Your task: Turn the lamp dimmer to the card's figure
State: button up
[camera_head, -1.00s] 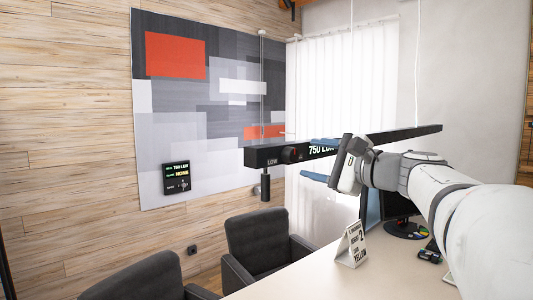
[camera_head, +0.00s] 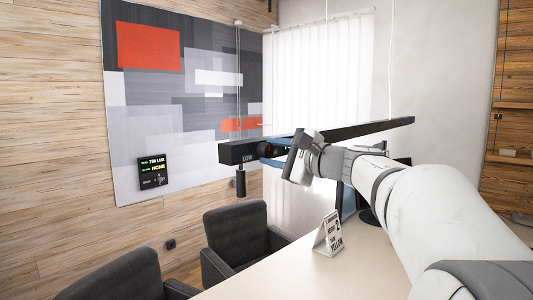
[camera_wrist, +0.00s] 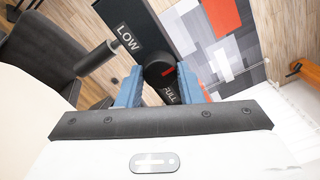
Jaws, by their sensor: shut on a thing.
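The lamp is a long black bar (camera_head: 350,130) hung on thin wires. Its dimmer is a round black knob (camera_wrist: 157,71) with a red mark, on the bar's end face between the words LOW and FULL. My gripper (camera_wrist: 160,78) has its blue fingers on either side of the knob and is shut on it. In the head view my gripper (camera_head: 268,152) hides the knob and the lamp's lux readout. A white tent card (camera_head: 328,235) stands on the desk; a large 2 and YELLOW show, the rest is too small to read.
A black wall panel (camera_head: 152,171) reads 750 LUX and NONE. A black cylinder (camera_head: 240,183) hangs below the lamp's near end. Two dark chairs (camera_head: 235,235) stand at the desk (camera_head: 290,275). A monitor is partly hidden behind my arm.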

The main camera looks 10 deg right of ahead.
jog(key=c, duration=0.4)
jog(key=shift+f, duration=0.15)
jog(key=shift+m+b, duration=0.3)
jog(key=shift+b, duration=0.15)
jog(key=o, duration=1)
jog(key=shift+s+d, duration=0.35)
jog(key=b+v, duration=0.2)
jog(key=v, duration=0.5)
jog(key=shift+a, duration=0.15)
